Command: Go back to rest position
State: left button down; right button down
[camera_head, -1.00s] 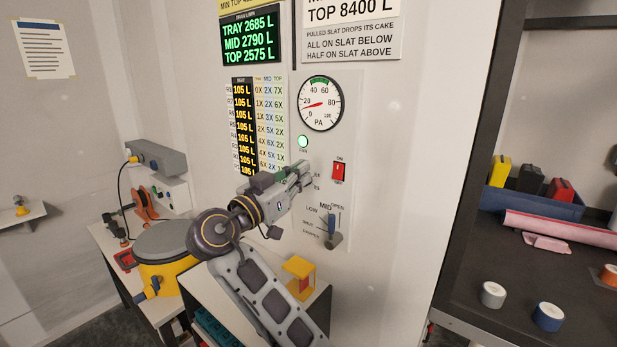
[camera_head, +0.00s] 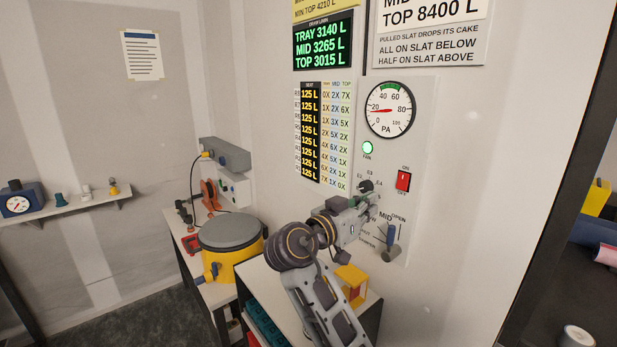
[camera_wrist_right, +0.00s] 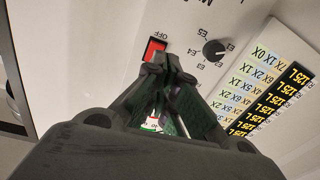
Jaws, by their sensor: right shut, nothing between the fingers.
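My right gripper (camera_head: 372,192) is shut and empty in front of the wall control panel (camera_head: 424,150). I cannot tell whether the fingertips touch the panel. The red switch also shows in the head view (camera_head: 403,181), to the right of the gripper. My left gripper is not in view.
A yellow bracket (camera_head: 351,280) stands on the low bench under my arm. A yellow drum with a grey lid (camera_head: 231,231) stands further left. A dark shelf unit (camera_head: 560,200) is at the right.

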jog(key=s+d+f+n+g+y, duration=0.1)
jog(key=s+d+f+n+y, duration=0.1)
jog(key=f, duration=0.7)
jog(key=s+d+f+n+g+y, duration=0.1)
jog(key=s+d+f+n+y, duration=0.15)
jog(key=f, duration=0.65)
jog(key=s+d+f+n+g+y, duration=0.1)
jog(key=d+f+n+g+y, duration=0.15)
jog(key=f, duration=0.75)
jog(key=s+d+f+n+g+y, duration=0.1)
jog(key=s+f+n+g+y, duration=0.15)
jog(key=s+f, duration=0.65)
jog(key=s+f+n+g+y, duration=0.1)
jog(key=s+f+y, duration=0.4)
jog(key=s, duration=0.8)
notch_tip(320, 180, down, 34)
jog(key=s+g, duration=0.2)
jog(key=s, duration=0.1)
jog(key=s+d+f, duration=0.2)
jog(key=s+f, duration=0.7)
jog(key=s, duration=0.2)
jog(key=s+d+f+g+h, duration=0.1)
jog(key=s+d+f, duration=0.1)
jog(key=s+f, duration=0.8)
jog(key=shift+s+f, duration=0.15)
jog(key=shift+s, duration=0.25)
jog(key=shift+n, duration=0.25)
